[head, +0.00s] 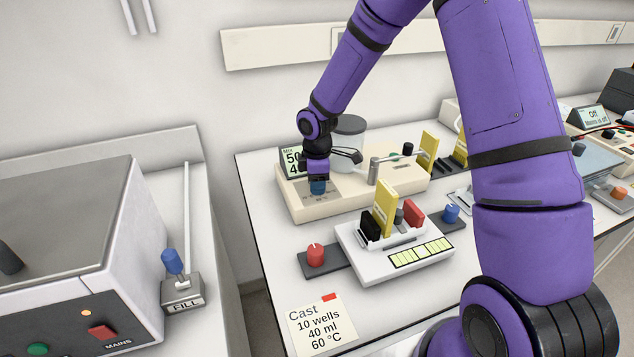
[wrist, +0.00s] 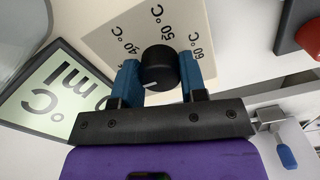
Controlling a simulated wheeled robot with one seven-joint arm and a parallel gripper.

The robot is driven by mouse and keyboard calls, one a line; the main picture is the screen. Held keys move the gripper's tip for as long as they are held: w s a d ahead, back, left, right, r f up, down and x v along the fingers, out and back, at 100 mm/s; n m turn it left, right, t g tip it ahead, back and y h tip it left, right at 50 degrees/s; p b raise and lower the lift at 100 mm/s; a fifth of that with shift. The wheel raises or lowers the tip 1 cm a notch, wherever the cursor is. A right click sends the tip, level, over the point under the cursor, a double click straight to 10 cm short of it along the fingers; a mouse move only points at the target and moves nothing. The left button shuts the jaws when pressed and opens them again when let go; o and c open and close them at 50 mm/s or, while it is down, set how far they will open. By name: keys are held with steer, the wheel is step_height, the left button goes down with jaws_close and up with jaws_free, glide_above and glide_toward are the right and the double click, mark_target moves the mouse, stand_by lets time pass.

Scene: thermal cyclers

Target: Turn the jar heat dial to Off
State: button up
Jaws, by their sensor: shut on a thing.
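The jar heat dial (wrist: 158,66) is a black round knob on a cream panel (wrist: 110,42) marked 40 °C, 50 °C and 60 °C. My gripper (wrist: 160,75) is shut on it, one blue finger on each side. The dial's white mark points to the lower left, toward the left finger, away from the 40, 50 and 60 marks. No Off label shows; that part of the panel is hidden by my gripper. In the head view my gripper (head: 317,187) points down onto the cream unit (head: 350,203) and hides the dial.
A display (head: 291,157) and a grey-lidded jar (head: 349,126) stand close behind my gripper. In front is a white casting tray (head: 395,250) with a yellow comb (head: 385,208) and a red knob (head: 315,255). A Cast card (head: 320,325) lies at the front.

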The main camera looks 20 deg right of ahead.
stand_by(0.4)
steer(key=o, duration=0.9)
steer(key=shift+o, duration=0.2)
step_height(320, 180, up, 11)
steer(key=shift+f, duration=0.1)
